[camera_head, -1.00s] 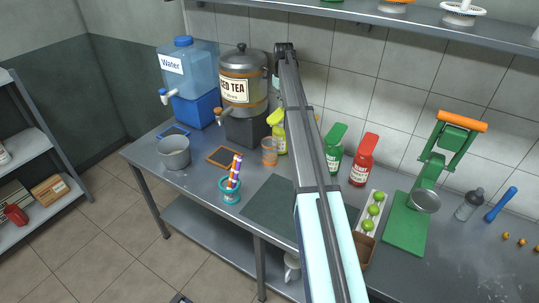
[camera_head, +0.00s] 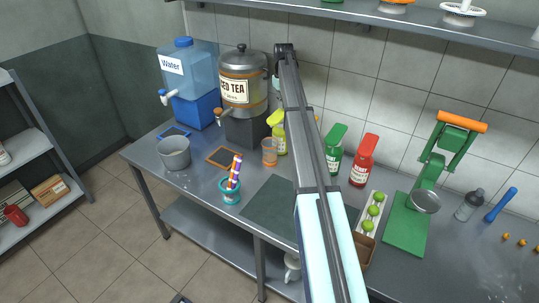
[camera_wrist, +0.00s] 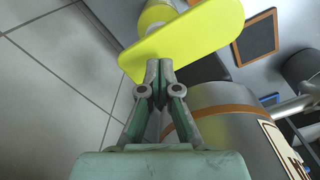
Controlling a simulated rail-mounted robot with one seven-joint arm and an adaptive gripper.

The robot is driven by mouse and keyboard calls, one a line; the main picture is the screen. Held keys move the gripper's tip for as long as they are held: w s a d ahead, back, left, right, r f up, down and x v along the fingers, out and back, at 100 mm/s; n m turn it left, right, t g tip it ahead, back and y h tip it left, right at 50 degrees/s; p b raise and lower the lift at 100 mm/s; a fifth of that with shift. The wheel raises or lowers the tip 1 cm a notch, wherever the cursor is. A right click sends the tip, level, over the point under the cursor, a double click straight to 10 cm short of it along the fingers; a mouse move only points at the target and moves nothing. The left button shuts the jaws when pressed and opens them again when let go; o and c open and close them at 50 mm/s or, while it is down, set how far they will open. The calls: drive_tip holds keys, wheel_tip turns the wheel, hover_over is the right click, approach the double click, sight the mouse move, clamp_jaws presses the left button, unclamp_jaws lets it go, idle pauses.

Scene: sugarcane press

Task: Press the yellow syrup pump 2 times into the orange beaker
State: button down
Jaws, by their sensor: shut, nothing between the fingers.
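The yellow syrup pump (camera_head: 280,138) stands upright on the counter against the wall, right of the iced tea dispenser, partly behind my arm. Its flat yellow head fills the top middle of the wrist view (camera_wrist: 190,38). The orange beaker (camera_head: 269,155) stands just left of and in front of the pump bottle; I cannot make it out in the wrist view. My gripper (camera_wrist: 160,64) is shut and empty, its fingertips at the near edge of the pump head. I cannot tell whether they touch it. In the head view the gripper is not clearly seen.
The iced tea dispenser (camera_head: 243,75) is close beside my gripper, and its body shows in the wrist view (camera_wrist: 220,118). A water dispenser (camera_head: 190,70) stands to the left. Green (camera_head: 334,153) and red (camera_head: 363,160) pump bottles stand right of my arm.

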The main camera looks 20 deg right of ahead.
sight(282, 112)
drive_tip(key=shift+f, duration=0.2)
drive_tip(key=shift+f+b, duration=0.65)
drive_tip(key=shift+f, duration=1.7)
drive_tip(key=shift+r, duration=0.15)
drive_tip(key=shift+r+p, duration=1.1)
drive_tip(key=shift+r, duration=1.3)
drive_tip(key=shift+f, duration=0.25)
drive_tip(key=shift+f+b, duration=0.7)
drive_tip(key=shift+f, duration=1.55)
drive_tip(key=shift+r, duration=0.15)
drive_tip(key=shift+r+p, duration=1.05)
drive_tip(key=shift+r, duration=1.3)
